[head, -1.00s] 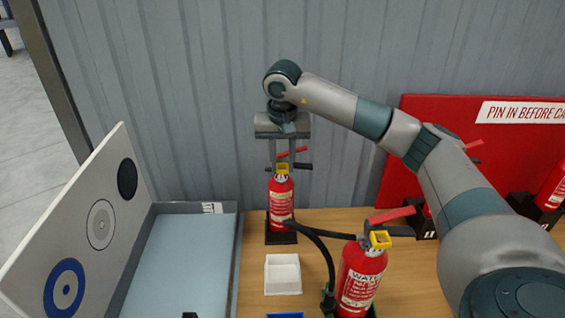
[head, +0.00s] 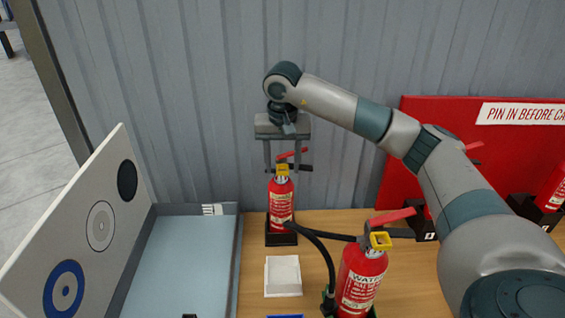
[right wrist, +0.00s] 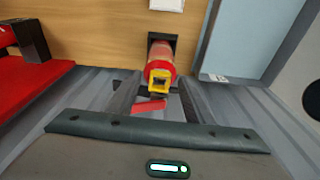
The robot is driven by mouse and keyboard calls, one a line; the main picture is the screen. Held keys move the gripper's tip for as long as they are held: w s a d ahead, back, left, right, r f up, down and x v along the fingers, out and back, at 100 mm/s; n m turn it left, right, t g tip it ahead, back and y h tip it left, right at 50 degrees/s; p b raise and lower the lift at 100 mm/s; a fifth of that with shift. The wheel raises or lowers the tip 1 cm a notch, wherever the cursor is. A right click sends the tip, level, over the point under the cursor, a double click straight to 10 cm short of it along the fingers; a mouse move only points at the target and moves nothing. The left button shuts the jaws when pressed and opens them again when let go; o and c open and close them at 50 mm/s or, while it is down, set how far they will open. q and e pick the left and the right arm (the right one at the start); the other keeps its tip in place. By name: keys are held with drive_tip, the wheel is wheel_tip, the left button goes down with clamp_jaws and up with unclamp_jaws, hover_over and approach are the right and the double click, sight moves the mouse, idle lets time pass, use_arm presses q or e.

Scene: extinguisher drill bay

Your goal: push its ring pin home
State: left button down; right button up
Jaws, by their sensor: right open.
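A small red fire extinguisher (head: 281,203) stands upright on a dark base at the back of the bench. It has a yellow collar (head: 282,170), a red lever and a black hose. My right gripper (head: 283,166) points down over its head, open, with one finger on each side. In the right wrist view the yellow collar (right wrist: 160,79) and red lever (right wrist: 150,106) show near the open fingers. I cannot make out the ring pin itself; it is too small or hidden. My left gripper is not in view.
A larger water extinguisher (head: 360,278) stands in front to the right. A white tray (head: 283,292) lies between. A blue-lined bin (head: 180,262) and a target board (head: 85,235) are at left. A red board (head: 400,160) with more extinguishers is at right.

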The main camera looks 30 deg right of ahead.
drive_tip(key=shift+r, duration=0.15)
drive_tip(key=shift+r+b, duration=0.3)
drive_tip(key=shift+r, duration=0.3)
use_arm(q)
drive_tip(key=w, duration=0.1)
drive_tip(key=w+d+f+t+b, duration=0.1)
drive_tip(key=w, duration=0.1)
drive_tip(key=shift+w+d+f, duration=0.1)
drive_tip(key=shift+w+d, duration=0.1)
use_arm(e)
wheel_tip(320, 180, up, 16)
drive_tip(key=s+a, duration=0.1)
drive_tip(key=s, duration=0.1)
drive_tip(key=shift+a+f, duration=0.15)
drive_tip(key=shift+a, duration=0.05)
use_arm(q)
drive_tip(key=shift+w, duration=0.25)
use_arm(e)
drive_tip(key=shift+s, duration=0.1)
